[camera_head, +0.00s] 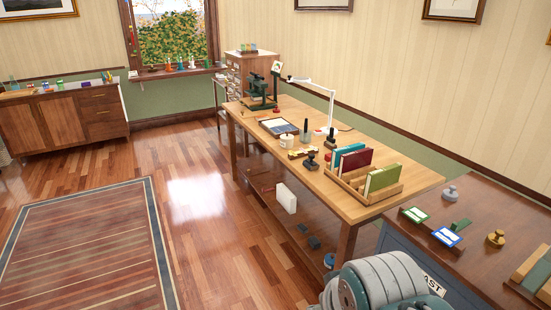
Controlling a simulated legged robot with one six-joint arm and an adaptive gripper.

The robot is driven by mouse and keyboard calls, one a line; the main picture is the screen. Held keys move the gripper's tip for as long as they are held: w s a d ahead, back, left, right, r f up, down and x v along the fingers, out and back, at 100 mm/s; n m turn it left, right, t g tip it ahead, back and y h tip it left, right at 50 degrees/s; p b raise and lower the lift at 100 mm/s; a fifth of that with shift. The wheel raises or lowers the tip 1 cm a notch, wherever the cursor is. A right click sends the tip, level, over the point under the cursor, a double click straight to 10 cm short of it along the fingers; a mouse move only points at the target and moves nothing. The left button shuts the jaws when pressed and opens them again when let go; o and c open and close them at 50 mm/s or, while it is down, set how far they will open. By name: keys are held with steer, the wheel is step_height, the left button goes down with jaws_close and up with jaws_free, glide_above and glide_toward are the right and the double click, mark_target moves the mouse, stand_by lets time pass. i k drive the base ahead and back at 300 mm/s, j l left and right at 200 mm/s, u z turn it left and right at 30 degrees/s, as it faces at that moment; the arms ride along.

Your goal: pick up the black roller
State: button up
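A long wooden table (400,207) stands right of the middle. On it, near its front edge, is a small black object (311,160) with an upright knob or handle; it may be the black roller, but it is too small to tell. Another small dark upright object (331,141) stands behind it, near the lamp. A dark green-black press (262,92) stands at the table's far end. Grey rounded parts of my own arm show at the bottom right. My gripper cannot be seen.
The table also holds a wooden rack of books (371,197), a white lamp (330,105), a mug (286,141) and a framed tray (278,127). A darker desk (480,215) stands at right. The floor left of the table is clear, with a striped rug (85,255).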

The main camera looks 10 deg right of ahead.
mark_target(309, 164)
steer(key=i+j+u, duration=0.3)
steer(key=i, duration=0.4)
steer(key=i+u, duration=0.3)
steer(key=i, duration=0.4)
steer(key=i+z, duration=0.75)
steer(key=i+j+z, duration=0.2)
steer(key=i+z, duration=0.2)
steer(key=i+l+z, duration=0.1)
steer(key=i+z, duration=0.7)
steer(key=k, duration=0.15)
